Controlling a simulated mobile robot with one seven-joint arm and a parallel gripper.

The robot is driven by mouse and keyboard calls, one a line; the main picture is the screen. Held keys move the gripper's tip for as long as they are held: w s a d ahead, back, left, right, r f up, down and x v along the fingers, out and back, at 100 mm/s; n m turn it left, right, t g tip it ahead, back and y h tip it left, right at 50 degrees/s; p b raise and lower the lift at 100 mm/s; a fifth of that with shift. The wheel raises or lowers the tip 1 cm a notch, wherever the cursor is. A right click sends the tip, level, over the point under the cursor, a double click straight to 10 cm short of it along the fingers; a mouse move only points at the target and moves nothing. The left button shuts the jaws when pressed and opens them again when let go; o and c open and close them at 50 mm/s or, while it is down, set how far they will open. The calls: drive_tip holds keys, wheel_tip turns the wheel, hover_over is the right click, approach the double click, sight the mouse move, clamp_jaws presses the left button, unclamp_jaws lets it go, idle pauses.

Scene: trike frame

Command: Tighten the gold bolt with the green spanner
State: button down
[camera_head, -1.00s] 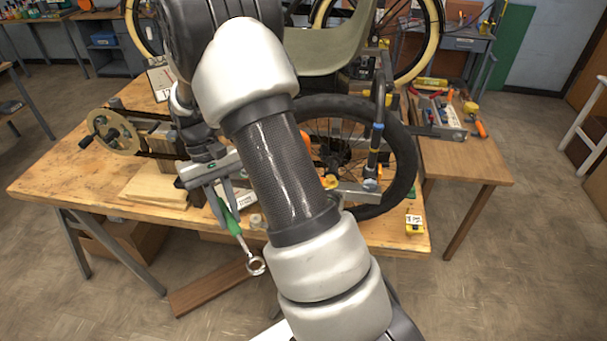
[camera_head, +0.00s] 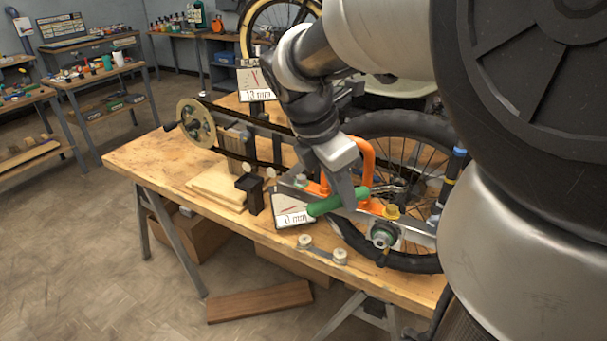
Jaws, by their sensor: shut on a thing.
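My gripper (camera_head: 348,197) is shut on the green handle of the green spanner (camera_head: 324,206), in front of the bike frame. The spanner lies close to level, with its silver ring end pointing right. That ring end shows just above the gold bolt (camera_head: 391,212) in the picture, near the orange bracket (camera_head: 368,160). The ring does not appear to be around the bolt; the depth gap between them is hard to tell. The gold bolt sits on the grey frame bar, right of the gripper.
The wheel (camera_head: 425,130) stands behind the spanner. A dial sign reading 0 (camera_head: 293,212) stands left of the gripper, by a black block (camera_head: 250,193) and wooden boards (camera_head: 217,186). A chainring (camera_head: 196,122) is farther left. My arm hides the right side.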

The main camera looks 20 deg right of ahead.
drive_tip(key=shift+r, duration=0.3)
drive_tip(key=shift+f+p, duration=0.1)
drive_tip(key=shift+p, duration=0.2)
wheel_tip(320, 180, down, 5)
drive_tip(key=b, duration=0.3)
drive_tip(key=shift+f, duration=0.15)
drive_tip(key=shift+p, duration=0.85)
idle(1.4)
drive_tip(key=shift+f+b, duration=0.7)
drive_tip(key=shift+f, duration=0.45)
idle(0.5)
drive_tip(key=c, duration=2.2)
unclamp_jaws()
clamp_jaws()
